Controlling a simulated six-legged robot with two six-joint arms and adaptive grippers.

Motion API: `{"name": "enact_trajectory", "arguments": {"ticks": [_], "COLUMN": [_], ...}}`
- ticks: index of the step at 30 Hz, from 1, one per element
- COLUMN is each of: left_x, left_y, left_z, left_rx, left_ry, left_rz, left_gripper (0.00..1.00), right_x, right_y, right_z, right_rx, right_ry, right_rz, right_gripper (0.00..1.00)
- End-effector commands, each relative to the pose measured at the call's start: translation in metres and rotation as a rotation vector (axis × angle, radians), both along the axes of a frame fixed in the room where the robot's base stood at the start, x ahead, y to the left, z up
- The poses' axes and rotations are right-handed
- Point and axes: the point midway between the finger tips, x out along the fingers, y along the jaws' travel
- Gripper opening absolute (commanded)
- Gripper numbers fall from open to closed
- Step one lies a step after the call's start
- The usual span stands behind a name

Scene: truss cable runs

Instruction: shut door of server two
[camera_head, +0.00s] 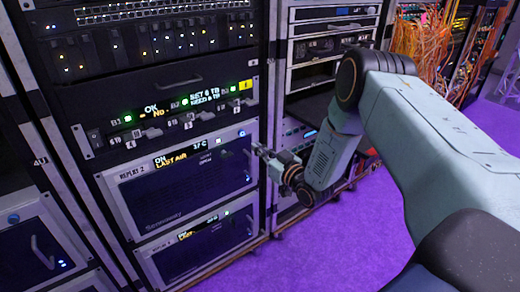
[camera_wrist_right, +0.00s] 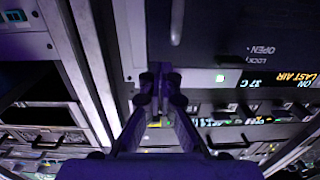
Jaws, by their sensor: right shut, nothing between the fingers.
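The server two unit is a white-framed box with a dark front door (camera_head: 187,185), its label ending in "2", low in the middle rack in the head view. Its display reads "ON LAST AIR" and "37 C". The door looks about flush with its frame; I cannot tell if it is latched. My right gripper (camera_head: 262,152) is shut and empty at the door's right edge. In the right wrist view, the door (camera_wrist_right: 225,35) appears upside down with "OPEN" and "LOCK" marks and a pale handle (camera_wrist_right: 177,22). The shut fingertips (camera_wrist_right: 157,75) are at its edge; contact is unclear. My left gripper is not in view.
A similar unit (camera_head: 190,250) sits below, and a panel with green lights and a yellow tag (camera_head: 246,85) above. Another rack (camera_head: 330,45) stands to the right, orange cables (camera_head: 425,45) beyond it. The purple floor (camera_head: 320,250) in front is clear.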

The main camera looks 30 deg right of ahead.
Motion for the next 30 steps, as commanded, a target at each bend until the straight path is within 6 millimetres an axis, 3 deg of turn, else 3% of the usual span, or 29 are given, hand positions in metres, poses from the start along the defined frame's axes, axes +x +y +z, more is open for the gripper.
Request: {"name": "enact_trajectory", "arguments": {"ticks": [2, 12, 18, 30], "left_x": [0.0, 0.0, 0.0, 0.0], "left_y": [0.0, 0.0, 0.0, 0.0], "left_z": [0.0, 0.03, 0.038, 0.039], "left_rx": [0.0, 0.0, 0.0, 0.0], "left_ry": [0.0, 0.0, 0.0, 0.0], "left_rz": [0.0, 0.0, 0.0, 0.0], "left_gripper": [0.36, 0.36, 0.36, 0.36], "right_x": [0.0, -0.064, -0.089, -0.099], "right_y": [0.001, -0.006, -0.008, -0.008], "right_z": [-0.001, 0.0, 0.0, -0.006], "right_rx": [0.001, 0.002, 0.001, 0.007], "right_ry": [0.002, 0.007, 0.005, 0.022], "right_rz": [0.0, -0.002, -0.002, -0.001], "right_gripper": [0.0, 0.0, 0.0, 0.0]}}
